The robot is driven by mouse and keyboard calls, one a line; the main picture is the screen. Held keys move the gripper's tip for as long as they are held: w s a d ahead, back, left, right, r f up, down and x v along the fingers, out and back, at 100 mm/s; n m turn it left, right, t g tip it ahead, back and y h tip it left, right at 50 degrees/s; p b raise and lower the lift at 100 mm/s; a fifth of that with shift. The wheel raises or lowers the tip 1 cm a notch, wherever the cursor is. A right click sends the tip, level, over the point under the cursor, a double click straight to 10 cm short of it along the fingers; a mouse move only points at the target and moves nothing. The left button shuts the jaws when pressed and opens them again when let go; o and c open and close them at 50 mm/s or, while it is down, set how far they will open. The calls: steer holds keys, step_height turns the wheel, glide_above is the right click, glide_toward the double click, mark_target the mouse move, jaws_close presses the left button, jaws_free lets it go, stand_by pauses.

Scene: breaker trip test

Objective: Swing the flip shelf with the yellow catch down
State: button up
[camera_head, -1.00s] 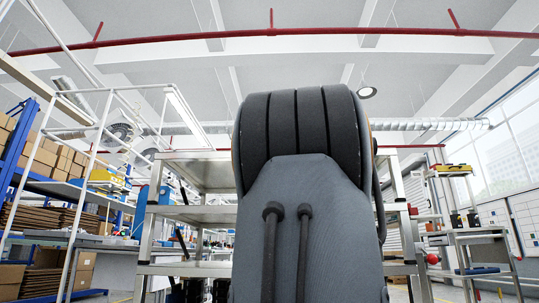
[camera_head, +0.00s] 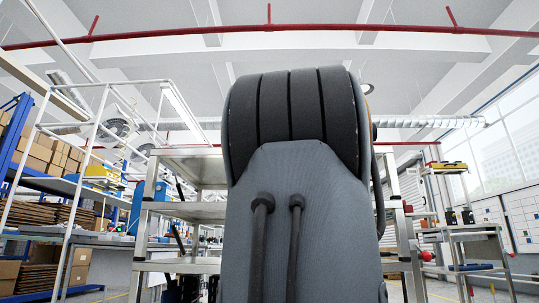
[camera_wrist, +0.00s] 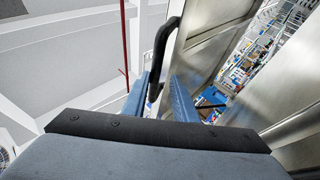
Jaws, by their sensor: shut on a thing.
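In the wrist view my gripper (camera_wrist: 158,90) has its two blue fingers around the lower end of a black bar handle (camera_wrist: 161,45). The handle is fixed to a bare metal panel (camera_wrist: 205,35), which stands steeply tilted in this view. The panel appears to be the flip shelf, but I cannot make out a yellow catch on it. In the head view my own arm covers the middle, hiding my gripper and the handle. A metal rack with shelves (camera_head: 185,212) shows behind it.
A second metal surface (camera_wrist: 290,85) is at the right of the wrist view. In the head view, a blue rack with boxes (camera_head: 45,165) stands at the left. A cart (camera_head: 470,232) with yellow-topped items stands at the right. Some floor shows at the lower right.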

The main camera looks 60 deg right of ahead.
steer(key=p+v, duration=0.1)
steer(key=v, duration=0.4)
steer(key=shift+s+a+f, duration=0.1)
steer(key=shift+s+f, duration=0.15)
steer(key=shift+s, duration=0.05)
stand_by(0.8)
